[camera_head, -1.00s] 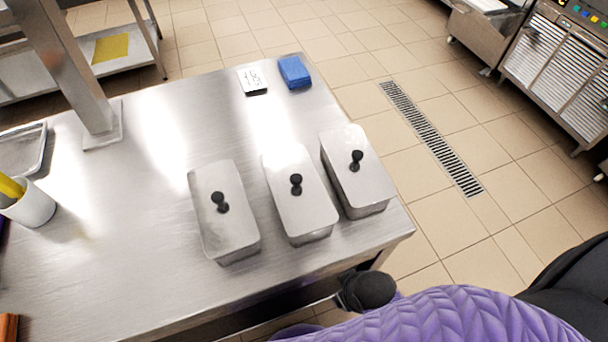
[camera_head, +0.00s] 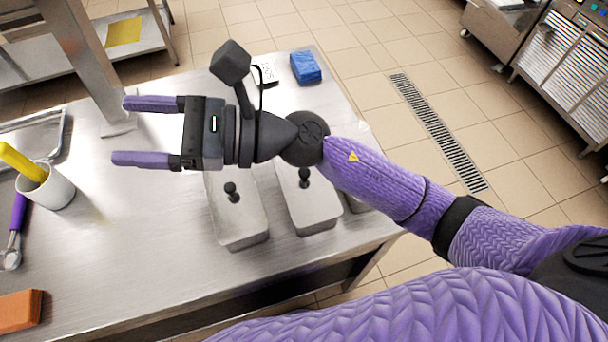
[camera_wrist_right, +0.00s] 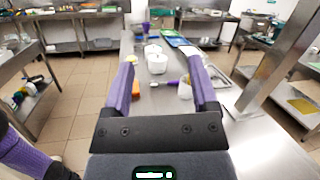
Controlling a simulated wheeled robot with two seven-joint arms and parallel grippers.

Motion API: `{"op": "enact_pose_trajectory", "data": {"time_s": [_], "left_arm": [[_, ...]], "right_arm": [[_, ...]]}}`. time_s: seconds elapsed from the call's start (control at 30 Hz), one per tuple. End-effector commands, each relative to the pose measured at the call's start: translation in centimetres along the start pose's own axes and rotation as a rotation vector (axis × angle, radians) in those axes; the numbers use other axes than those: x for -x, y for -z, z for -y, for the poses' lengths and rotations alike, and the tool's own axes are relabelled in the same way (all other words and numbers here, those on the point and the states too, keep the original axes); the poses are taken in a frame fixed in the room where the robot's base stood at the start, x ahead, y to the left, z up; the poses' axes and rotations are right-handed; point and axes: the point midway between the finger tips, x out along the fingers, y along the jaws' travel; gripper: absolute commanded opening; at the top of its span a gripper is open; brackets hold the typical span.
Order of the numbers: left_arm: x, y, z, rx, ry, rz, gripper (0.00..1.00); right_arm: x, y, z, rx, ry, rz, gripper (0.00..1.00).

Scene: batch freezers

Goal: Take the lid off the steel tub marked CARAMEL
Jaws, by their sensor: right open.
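Three lidded steel tubs with black knobs stand on the steel table. In the head view, the left tub (camera_head: 240,228) and the middle tub (camera_head: 312,208) show in part. The right tub (camera_head: 356,205) is almost wholly hidden behind my right arm. No CARAMEL marking is readable on any of them. My right gripper (camera_head: 118,131) is open and empty, above the table to the left of the tubs, pointing left. Its fingers also show in the right wrist view (camera_wrist_right: 162,62), with nothing between them. My left gripper is not in view.
A steel post (camera_head: 80,60) rises from the table's far side. A blue block (camera_head: 305,67) lies at the back.

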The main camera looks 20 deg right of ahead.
Motion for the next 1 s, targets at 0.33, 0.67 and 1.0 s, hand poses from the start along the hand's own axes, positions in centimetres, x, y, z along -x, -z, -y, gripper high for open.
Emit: {"op": "enact_pose_trajectory", "data": {"time_s": [0.33, 0.67, 1.0], "left_arm": [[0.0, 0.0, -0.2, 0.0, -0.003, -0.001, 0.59], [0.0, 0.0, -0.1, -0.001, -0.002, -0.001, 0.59], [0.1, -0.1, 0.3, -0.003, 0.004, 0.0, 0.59]], "right_arm": [[18.1, 11.8, 5.5, 1.099, -1.528, -1.045, 0.75], [21.1, 15.6, 5.6, 1.087, -1.639, -1.105, 0.75], [22.8, 20.6, 4.7, 1.09, -1.634, -1.104, 0.75]]}}
